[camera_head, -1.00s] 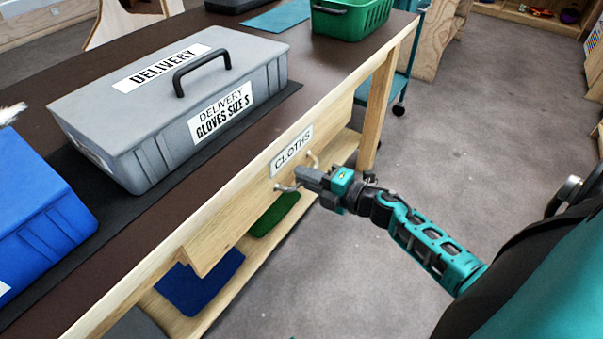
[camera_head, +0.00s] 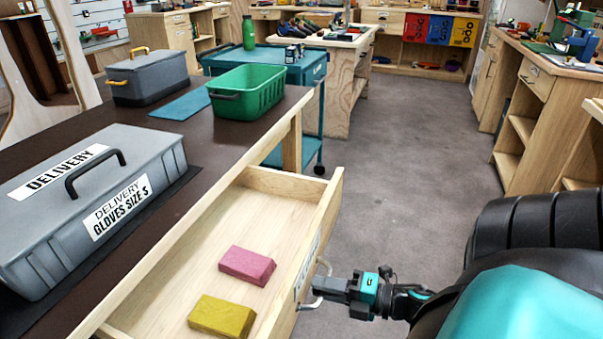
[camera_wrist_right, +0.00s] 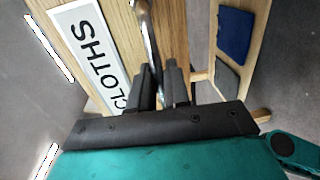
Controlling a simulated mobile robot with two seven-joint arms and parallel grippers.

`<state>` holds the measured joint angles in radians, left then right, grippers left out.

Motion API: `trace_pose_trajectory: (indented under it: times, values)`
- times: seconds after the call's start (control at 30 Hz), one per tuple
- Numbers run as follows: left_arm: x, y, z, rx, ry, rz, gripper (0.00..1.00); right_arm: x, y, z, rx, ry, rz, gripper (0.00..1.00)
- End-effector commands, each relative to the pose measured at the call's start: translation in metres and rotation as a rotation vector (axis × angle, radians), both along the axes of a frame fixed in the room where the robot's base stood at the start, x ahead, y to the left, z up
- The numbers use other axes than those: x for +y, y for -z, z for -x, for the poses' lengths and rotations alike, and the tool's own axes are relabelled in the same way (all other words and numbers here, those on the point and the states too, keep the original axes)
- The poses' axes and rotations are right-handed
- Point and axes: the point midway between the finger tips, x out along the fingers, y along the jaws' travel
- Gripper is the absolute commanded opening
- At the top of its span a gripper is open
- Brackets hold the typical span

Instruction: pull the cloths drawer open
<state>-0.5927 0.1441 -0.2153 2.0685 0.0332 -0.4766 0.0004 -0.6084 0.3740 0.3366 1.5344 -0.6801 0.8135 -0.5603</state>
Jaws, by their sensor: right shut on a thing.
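The cloths drawer (camera_head: 222,230) stands pulled out from the bench in the head view. A pink block (camera_head: 247,265) and a yellow block (camera_head: 221,316) lie inside it. Its front carries the CLOTHS label, which reads clearly in the right wrist view (camera_wrist_right: 88,52). My right gripper (camera_head: 325,287) is at the drawer front, shut on the metal handle (camera_head: 324,268). In the right wrist view the handle (camera_wrist_right: 150,40) runs between the two dark fingers (camera_wrist_right: 165,88). My left gripper is not in view.
A grey delivery case (camera_head: 95,205), a smaller grey toolbox (camera_head: 146,77) and a green basket (camera_head: 247,92) stand on the bench top. A teal cart (camera_head: 300,70) is behind the bench. Grey floor (camera_head: 410,150) is clear to the right of the drawer.

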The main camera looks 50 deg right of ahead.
Motion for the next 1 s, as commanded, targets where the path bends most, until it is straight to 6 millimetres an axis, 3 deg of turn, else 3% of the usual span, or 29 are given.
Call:
trace_pose_trajectory:
  times: [0.1,0.3,0.83,0.87,1.0]
  values:
    - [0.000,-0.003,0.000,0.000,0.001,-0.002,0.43,-0.008,0.000,0.019,0.003,0.002,-0.001,0.00]
    - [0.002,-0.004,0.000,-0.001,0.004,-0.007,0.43,-0.016,0.000,0.037,0.001,0.002,-0.002,0.00]
    - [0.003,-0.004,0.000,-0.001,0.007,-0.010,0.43,-0.018,0.000,0.043,-0.002,0.002,-0.001,0.00]
    - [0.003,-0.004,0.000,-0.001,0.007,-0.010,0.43,-0.018,0.000,0.043,-0.002,0.002,-0.001,0.19]
    - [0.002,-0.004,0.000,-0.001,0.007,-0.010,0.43,-0.018,0.000,0.043,-0.002,0.001,-0.002,0.31]
